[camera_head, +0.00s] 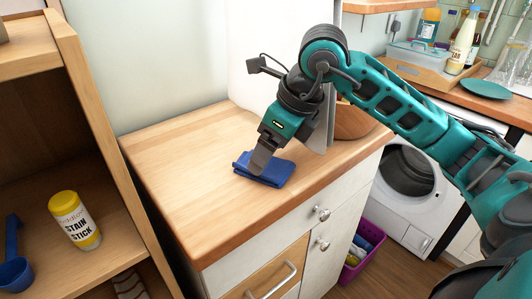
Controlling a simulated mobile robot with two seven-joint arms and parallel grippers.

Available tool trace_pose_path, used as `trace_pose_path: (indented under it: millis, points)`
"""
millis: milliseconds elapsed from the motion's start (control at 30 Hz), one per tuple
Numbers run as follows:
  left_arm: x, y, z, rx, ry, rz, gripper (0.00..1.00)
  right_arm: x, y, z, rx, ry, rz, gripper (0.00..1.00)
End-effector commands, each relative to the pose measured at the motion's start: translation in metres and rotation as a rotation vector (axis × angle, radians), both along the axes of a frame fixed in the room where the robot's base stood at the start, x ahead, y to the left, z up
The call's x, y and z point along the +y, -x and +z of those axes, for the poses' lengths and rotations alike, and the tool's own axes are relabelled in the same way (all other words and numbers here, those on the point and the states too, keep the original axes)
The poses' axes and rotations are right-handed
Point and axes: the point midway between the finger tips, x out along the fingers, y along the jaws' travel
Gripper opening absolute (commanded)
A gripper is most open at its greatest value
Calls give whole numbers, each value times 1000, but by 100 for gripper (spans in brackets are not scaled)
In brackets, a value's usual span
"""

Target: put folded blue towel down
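The folded blue towel (276,174) lies flat on the wooden countertop (185,165), near the counter's front edge. My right gripper (259,164) comes down from the right with its fingertips at the towel, overlapping its middle. Only one broad grey finger shows clearly, so I cannot tell whether the fingers are shut on the towel or open around it. The part of the towel behind the finger is hidden. My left gripper is not in view.
A wooden shelf unit (85,100) stands at left, holding a yellow stain stick container (75,222) and a blue scoop (14,268). A wooden bowl (352,121) sits behind my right arm. Left of the towel the countertop is clear. A purple crate (352,268) and washing machine (405,190) are at right.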

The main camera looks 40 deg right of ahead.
Motion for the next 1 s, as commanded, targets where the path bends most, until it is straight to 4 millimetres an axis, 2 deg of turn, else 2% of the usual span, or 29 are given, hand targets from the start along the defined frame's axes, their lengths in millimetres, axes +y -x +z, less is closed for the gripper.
trace_pose_path:
  millis: [33, 200, 400, 600, 1000]
  points:
    - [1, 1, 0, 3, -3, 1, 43, -3, 3, 13, -6, 2, -2, 79]
    - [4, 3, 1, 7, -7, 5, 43, -10, 16, 48, -7, 3, -2, 79]
    - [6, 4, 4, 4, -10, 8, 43, -15, 28, 78, -3, 2, -2, 79]
    - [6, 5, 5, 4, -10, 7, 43, -17, 33, 88, -1, 0, -1, 79]
    - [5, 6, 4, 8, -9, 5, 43, -17, 34, 88, 0, 0, -1, 79]
